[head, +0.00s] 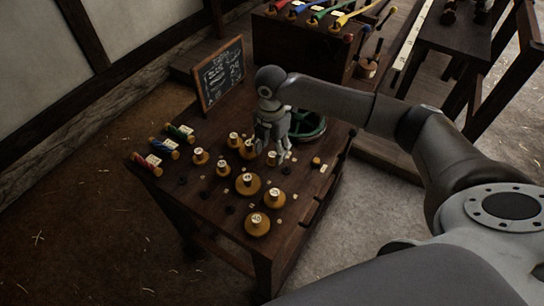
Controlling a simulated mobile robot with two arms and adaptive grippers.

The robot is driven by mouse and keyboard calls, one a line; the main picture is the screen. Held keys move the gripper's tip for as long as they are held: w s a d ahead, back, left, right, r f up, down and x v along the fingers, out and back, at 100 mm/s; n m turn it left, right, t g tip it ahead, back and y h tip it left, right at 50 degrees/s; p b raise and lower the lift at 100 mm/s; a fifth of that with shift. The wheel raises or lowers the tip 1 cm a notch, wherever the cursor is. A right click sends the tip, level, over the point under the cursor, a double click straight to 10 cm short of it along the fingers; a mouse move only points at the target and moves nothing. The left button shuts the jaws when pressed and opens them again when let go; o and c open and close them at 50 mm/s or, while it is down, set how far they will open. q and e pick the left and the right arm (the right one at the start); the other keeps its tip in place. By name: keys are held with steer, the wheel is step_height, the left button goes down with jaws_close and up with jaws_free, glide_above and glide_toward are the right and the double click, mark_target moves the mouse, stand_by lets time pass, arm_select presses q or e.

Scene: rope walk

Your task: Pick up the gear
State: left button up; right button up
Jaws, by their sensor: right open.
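Several brass-coloured round pieces with pale numbered tops stand on a dark wooden table (215,212); they look like small gears, though their teeth are too small to make out. Larger ones are a wide piece (248,184) in the middle and another (257,224) near the front edge. I cannot tell which one is the gear of the task. My right gripper (272,152) is open, pointing down over the back part of the table. A small brass piece (271,159) shows right by its fingertips; whether they touch is unclear. My left gripper is out of view.
A green wheel (311,127) lies behind my right gripper, partly hidden. A small chalkboard (219,74) stands at the table's back left. Dark holes and small pale tags lie between the pieces.

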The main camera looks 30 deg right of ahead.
mark_target(273, 154)
step_height(273, 154, down, 3)
steer(key=shift+s+d+r, duration=0.15)
steer(key=shift+r, duration=0.05)
steer(key=shift+f, duration=0.5)
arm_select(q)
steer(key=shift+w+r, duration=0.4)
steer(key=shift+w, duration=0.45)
arm_select(e)
steer(key=shift+c, duration=1)
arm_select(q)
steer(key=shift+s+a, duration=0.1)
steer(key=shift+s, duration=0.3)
arm_select(e)
steer(key=c, duration=0.8)
